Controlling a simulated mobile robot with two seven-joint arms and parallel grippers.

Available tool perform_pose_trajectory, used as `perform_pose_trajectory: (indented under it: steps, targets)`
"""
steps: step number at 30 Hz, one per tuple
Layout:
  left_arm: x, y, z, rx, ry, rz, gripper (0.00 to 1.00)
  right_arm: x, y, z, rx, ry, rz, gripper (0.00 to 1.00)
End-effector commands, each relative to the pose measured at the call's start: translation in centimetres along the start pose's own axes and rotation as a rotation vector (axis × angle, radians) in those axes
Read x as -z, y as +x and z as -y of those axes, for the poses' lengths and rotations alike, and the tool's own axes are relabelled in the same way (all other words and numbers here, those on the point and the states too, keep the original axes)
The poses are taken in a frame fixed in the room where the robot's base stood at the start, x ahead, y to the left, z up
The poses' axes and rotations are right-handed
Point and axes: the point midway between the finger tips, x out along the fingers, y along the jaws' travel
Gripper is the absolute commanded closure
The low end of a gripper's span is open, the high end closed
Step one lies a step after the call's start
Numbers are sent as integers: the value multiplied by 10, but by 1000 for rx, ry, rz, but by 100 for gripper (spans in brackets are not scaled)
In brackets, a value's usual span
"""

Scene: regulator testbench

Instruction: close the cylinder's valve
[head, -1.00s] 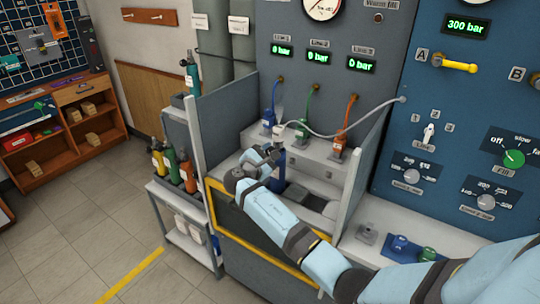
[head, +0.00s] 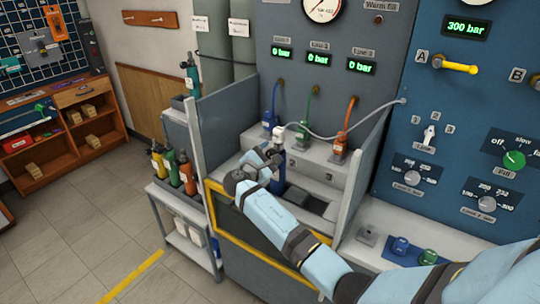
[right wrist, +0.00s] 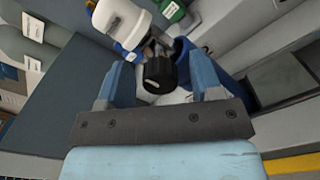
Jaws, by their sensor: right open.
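The blue cylinder (head: 278,183) stands in the bench bay in the head view, partly hidden by my right arm. Its black valve knob (right wrist: 160,76) shows in the right wrist view. A white connector (right wrist: 122,22) with a hose sits beside the knob; it also shows in the head view (head: 279,134). My right gripper (right wrist: 157,68) is open, with one blue finger on each side of the knob and visible gaps between. In the head view my right gripper (head: 270,156) is at the cylinder's top. My left gripper is not in view.
Blue, green and orange hose fittings (head: 338,148) line the bench behind. A grey partition (head: 360,175) stands to the right of the bay. The yellow-edged front (head: 262,243) lies below my arm. A cart (head: 188,222) holds other cylinders at left.

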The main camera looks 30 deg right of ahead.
Motion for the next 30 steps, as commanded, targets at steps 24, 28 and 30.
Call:
perform_pose_trajectory:
  steps: [24, 28, 30]
  targets:
    - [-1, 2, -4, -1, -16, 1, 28, 1, -125, 0, 0, 1, -2, 40]
    - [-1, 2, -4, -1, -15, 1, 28, 0, -135, 0, 0, 0, 0, 40]
    - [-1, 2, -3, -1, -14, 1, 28, 0, -138, 0, 0, 0, 0, 40]
